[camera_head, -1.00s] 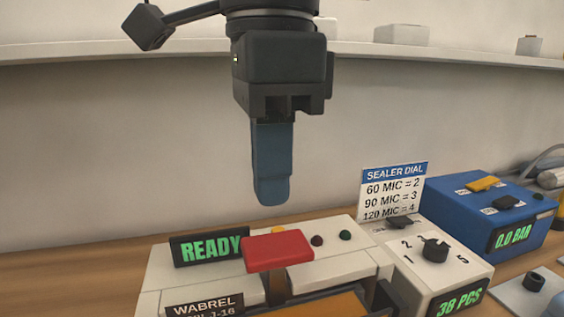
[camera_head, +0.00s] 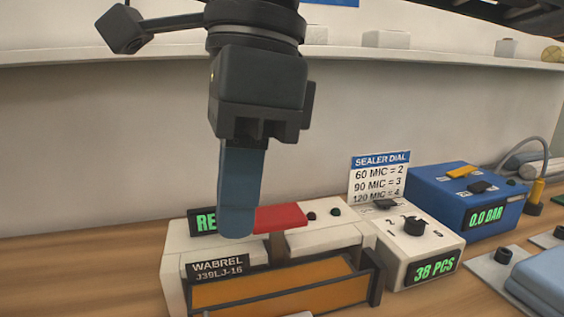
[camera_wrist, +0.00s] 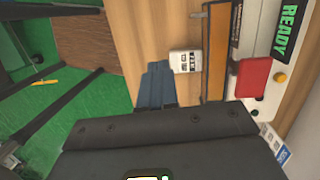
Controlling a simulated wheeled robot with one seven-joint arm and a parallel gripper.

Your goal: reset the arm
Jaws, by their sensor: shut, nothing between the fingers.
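My gripper (camera_head: 238,232) hangs in the middle of the head view with its blue fingers shut together and nothing between them. Its fingertips are in front of the white sealer machine (camera_head: 176,262) and partly hide its green display (camera_head: 202,221). In the wrist view the shut blue fingers (camera_wrist: 157,70) show over the wooden table, beside a small white tag or box (camera_wrist: 186,62). The sealer's red lever (camera_head: 283,217) is right of the fingertips in the head view, and it also shows in the wrist view (camera_wrist: 254,77).
The sealer has an orange front panel (camera_head: 280,290). A white dial box (camera_head: 408,258) reading 38 PCS, a sealer dial sign (camera_head: 379,177) and a blue box (camera_head: 440,190) reading 0.0 BAR stand to the right. A shelf (camera_head: 120,55) runs along the wall. Green floor (camera_wrist: 50,45) shows in the wrist view.

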